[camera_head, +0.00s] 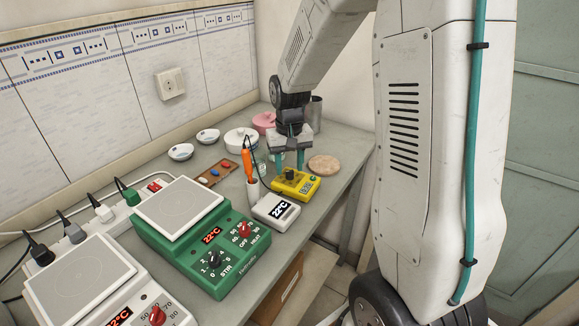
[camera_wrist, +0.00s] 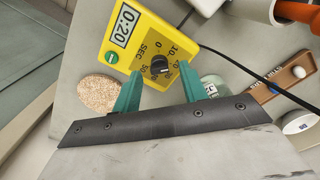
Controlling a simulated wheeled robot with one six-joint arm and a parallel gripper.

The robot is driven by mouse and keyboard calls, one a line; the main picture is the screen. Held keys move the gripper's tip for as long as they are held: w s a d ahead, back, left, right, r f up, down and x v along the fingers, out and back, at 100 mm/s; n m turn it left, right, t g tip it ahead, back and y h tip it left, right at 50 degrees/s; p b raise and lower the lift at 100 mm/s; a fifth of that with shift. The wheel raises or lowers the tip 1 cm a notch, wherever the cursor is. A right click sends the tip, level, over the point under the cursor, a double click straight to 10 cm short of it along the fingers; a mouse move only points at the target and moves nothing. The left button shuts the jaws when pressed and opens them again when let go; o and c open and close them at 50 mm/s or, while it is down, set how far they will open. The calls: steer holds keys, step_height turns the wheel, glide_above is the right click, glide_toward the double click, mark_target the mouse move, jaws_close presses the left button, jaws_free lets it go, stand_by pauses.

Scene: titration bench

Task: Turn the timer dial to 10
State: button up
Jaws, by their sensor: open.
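The yellow timer (camera_head: 307,188) lies on the bench below my gripper (camera_head: 290,166). In the wrist view the timer (camera_wrist: 140,55) shows 0:20 on its display (camera_wrist: 124,26), with a green button (camera_wrist: 112,57) beside it. Its black dial (camera_wrist: 159,66) sits among printed numbers, 10 to the upper right of it and 50 to its lower left. The dial's exact pointing is too small to tell. My gripper (camera_wrist: 160,72) is open, its two teal fingers on either side of the dial with visible gaps. Whether the fingertips reach down to the dial's level I cannot tell.
A cork mat (camera_head: 324,164) lies right of the timer. A white 22°C device (camera_head: 276,211) and an orange-handled probe (camera_head: 247,160) in a holder stand at its left. A black cable (camera_wrist: 242,65) passes close to the timer. Green (camera_head: 190,243) and white hotplates stand nearer.

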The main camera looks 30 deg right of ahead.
steer(key=shift+f, duration=0.5)
jaws_close()
steer(key=shift+n, duration=2.9)
jaws_free()
